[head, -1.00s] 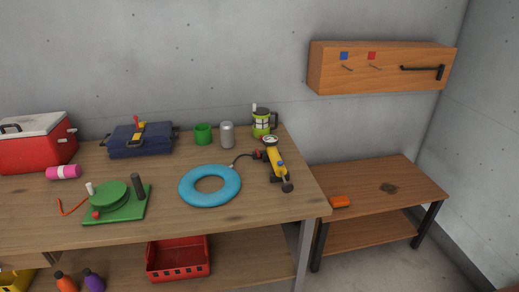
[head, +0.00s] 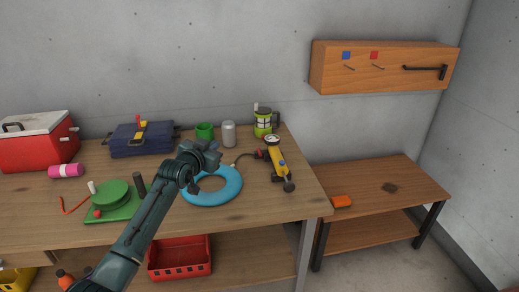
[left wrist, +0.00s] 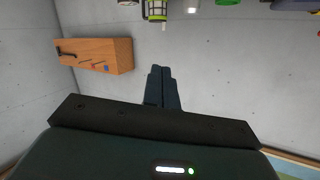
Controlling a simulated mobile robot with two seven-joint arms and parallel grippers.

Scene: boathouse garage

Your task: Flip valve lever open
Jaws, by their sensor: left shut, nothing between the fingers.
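A yellow hand pump (head: 277,158) with a round gauge and dark handle lies on the right part of the workbench. A dark hose joins it to the blue ring (head: 228,188). A small red and dark piece (head: 260,154) sits where the hose meets the pump; it is too small to tell whether it is the valve lever or how it is set. My right gripper is out of view.
A green lantern (head: 263,122), grey can (head: 229,134) and green mug (head: 205,131) stand behind the ring. A blue toolbox (head: 142,140) and green base (head: 105,212) are to the left. A wooden wall cabinet (head: 385,68) hangs right, above a low table (head: 375,185).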

